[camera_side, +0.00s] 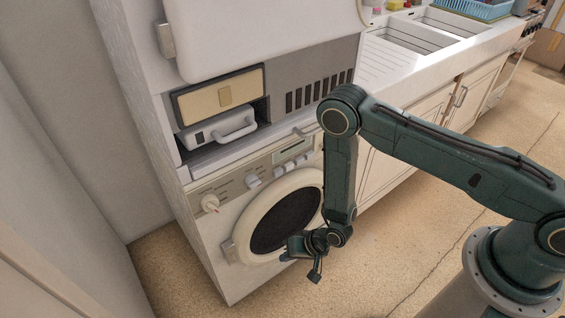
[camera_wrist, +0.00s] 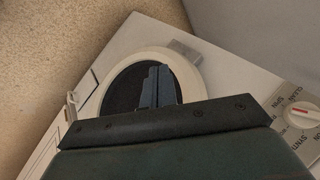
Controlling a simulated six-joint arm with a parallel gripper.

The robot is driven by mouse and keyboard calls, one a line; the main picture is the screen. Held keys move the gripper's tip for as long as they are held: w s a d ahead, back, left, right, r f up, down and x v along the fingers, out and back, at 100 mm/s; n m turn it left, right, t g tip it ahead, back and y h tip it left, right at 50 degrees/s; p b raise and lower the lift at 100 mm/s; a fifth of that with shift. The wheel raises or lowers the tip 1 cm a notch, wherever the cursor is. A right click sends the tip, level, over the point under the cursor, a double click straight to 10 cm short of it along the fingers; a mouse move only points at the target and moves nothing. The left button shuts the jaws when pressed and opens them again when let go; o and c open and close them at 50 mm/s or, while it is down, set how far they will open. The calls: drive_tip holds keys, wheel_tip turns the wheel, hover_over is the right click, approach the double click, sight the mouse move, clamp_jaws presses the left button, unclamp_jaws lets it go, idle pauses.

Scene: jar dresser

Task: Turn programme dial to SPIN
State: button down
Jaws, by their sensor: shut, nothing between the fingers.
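The programme dial (camera_side: 210,203) is a round white knob with a red mark, at the left end of the washing machine's (camera_side: 212,258) control panel. It also shows at the right edge of the wrist view (camera_wrist: 300,113), with SPIN, CLEAN and SYNTH among the words around it. I cannot tell surely which word the red mark faces. My gripper (camera_side: 288,252) is low in front of the round door (camera_side: 243,220), below and right of the dial and apart from it. In the wrist view its fingers (camera_wrist: 157,88) are together and empty over the dark door glass.
A second knob (camera_side: 253,182) and a row of buttons (camera_side: 296,162) sit right of the dial. A pulled-out drawer with a handle (camera_side: 235,130) is above the panel. A wall stands left; cupboards (camera_side: 420,120) and a sink are right. The floor in front is clear.

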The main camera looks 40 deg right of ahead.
drive_tip(key=w+d+r+t+y, duration=0.1)
drive_tip(key=w+r+t+y, duration=0.1)
drive_tip(key=r, duration=0.7)
drive_tip(key=w+d+r+t+y, duration=0.1)
drive_tip(key=w+r+t+y, duration=0.2)
drive_tip(key=r, duration=0.6)
drive_tip(key=shift+w+d+r+m, duration=0.2)
drive_tip(key=shift+w+m, duration=0.2)
drive_tip(key=shift+w, duration=0.8)
drive_tip(key=shift+w+a, duration=0.1)
approach(217, 207)
drive_tip(key=w+a+f, duration=0.1)
drive_tip(key=w+a, duration=0.1)
drive_tip(key=w, duration=0.2)
drive_tip(key=shift+w+a+f, duration=0.1)
drive_tip(key=shift+a+f, duration=0.4)
drive_tip(key=shift+a, duration=0.35)
